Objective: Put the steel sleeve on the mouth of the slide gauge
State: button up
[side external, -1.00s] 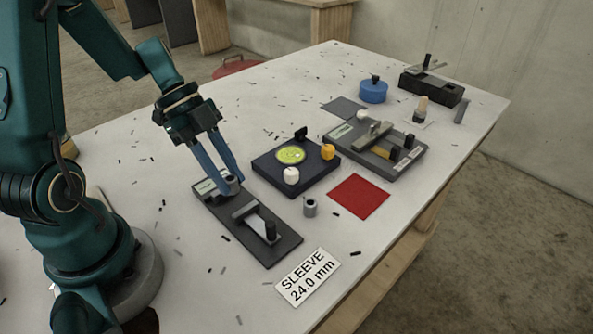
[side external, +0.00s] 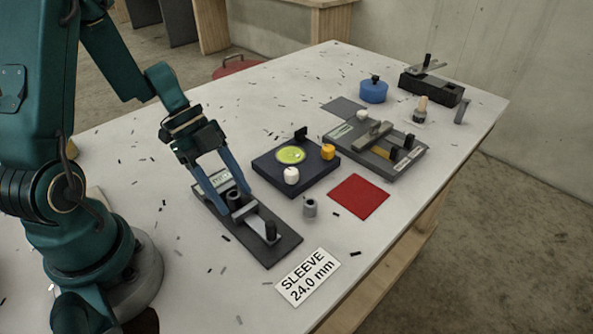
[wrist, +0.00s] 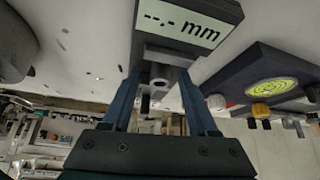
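The slide gauge (side external: 270,255) is a long dark plate with a display at its far end, a grey slider and a black knob. In the wrist view its display (wrist: 187,26) reads "--.- mm". The steel sleeve (side external: 235,195), a short grey ring, sits at the gauge between the display and the slider; it also shows in the wrist view (wrist: 160,84). My gripper (side external: 235,201) is low over the gauge with one finger on each side of the sleeve. The fingers look open, with gaps beside the sleeve. Whether it touches the jaws is hidden.
A second grey hollow cylinder (side external: 310,208) stands right of the gauge. A dark box with a green dial (side external: 290,155), a red mat (side external: 358,197), another gauge-like fixture (side external: 405,165) and a "SLEEVE 24.0 mm" card (side external: 307,277) lie nearby. Small dark chips litter the table.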

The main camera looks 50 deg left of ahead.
jog(key=v, duration=1.2)
jog(key=s+d+r+n+t+y, duration=0.2)
jog(key=d+n, duration=0.3)
jog(key=n, duration=0.3)
jog(key=s+d+r+n+t+y, duration=0.2)
jog(key=s+d+n+y, duration=0.1)
jog(key=n, duration=0.4)
jog(key=d+y, duration=0.1)
jog(key=d, duration=0.1)
jog(key=shift+s+d+n, duration=0.15)
jog(key=shift+d+n, duration=0.1)
jog(key=shift+n, duration=0.15)
jog(key=shift+r, duration=0.1)
